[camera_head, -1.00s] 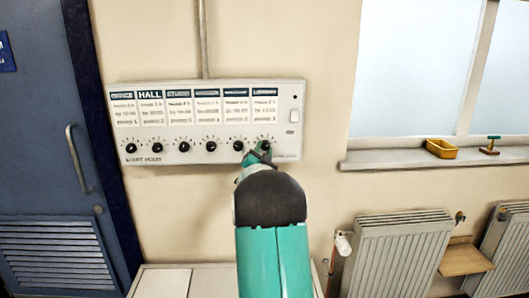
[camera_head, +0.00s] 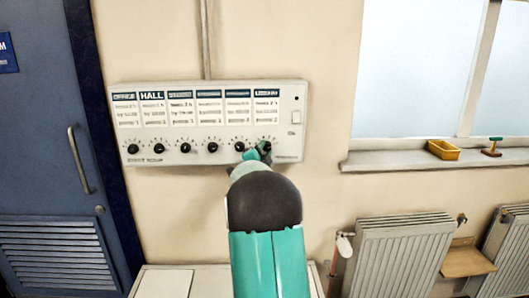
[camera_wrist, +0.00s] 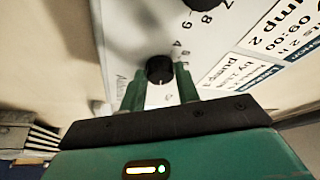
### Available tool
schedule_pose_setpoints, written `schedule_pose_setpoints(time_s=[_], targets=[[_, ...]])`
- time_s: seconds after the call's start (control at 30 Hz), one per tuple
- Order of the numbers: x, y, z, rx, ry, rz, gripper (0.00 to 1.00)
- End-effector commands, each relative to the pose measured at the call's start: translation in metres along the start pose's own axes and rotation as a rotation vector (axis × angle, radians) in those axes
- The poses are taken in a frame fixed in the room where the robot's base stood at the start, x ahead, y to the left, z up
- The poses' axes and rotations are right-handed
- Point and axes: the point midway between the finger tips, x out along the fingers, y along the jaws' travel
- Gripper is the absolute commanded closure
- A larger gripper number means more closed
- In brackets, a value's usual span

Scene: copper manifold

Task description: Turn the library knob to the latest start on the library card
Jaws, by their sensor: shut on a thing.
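The white control panel (camera_head: 296,150) on the wall carries a row of black knobs under printed cards. The library card (camera_head: 267,112) is the rightmost; its small print is not legible in the head view. It shows partly at the right in the wrist view (camera_wrist: 232,84), tilted. The library knob (camera_wrist: 160,70) is black and round, below that card, with dial numbers around it. My gripper (camera_wrist: 161,88) has its green fingers on either side of the knob, shut on it. In the head view my gripper (camera_head: 261,152) partly covers the knob, so its pointer setting is unclear.
A neighbouring knob (camera_wrist: 202,3) is close by at the top of the wrist view. A switch (camera_head: 296,117) is at the panel's right. A blue door (camera_head: 40,150) stands left; a windowsill (camera_head: 400,161) with a yellow tray (camera_head: 443,150) and radiators (camera_head: 400,255) are right.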

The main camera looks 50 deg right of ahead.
Motion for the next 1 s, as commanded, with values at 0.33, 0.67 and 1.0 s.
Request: schedule_pose_setpoints(time_s=[0.33, 0.67, 1.0], targets=[[0.0, 0.0, 0.0, -0.001, 0.0, 0.0, 0.47], [-0.006, -0.001, 0.0, -0.001, 0.0, -0.001, 0.47], [-0.069, -0.001, 0.0, -0.001, -0.002, -0.001, 0.47]])
